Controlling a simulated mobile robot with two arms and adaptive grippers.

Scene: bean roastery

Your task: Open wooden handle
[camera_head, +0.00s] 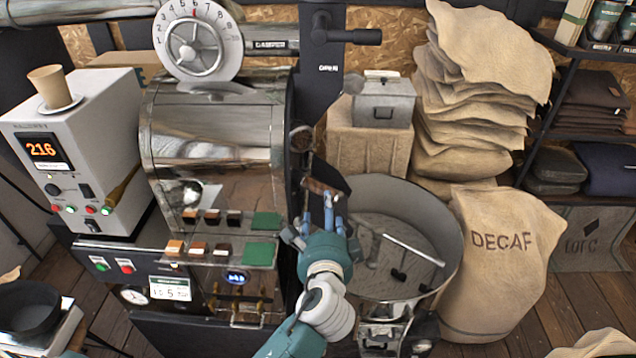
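The wooden handle (320,187) is a short brown bar at the front of the roaster, beside a dark angled plate (328,174) above the round cooling tray's left edge. My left gripper (322,216), teal with blue fingers, reaches up from the bottom middle. Its fingertips are just below the handle and partly overlap it in the picture. I cannot tell whether they touch it or how far apart the fingers are. The lower part of the handle is partly hidden by the fingers. My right gripper is not in view.
The round metal cooling tray (452,262) stands close right of my gripper. The steel roaster drum (215,125) and a shelf of small samples (216,251) are on the left. Burlap sacks (500,270) stand at right. A grey control box (95,130) holds a cup.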

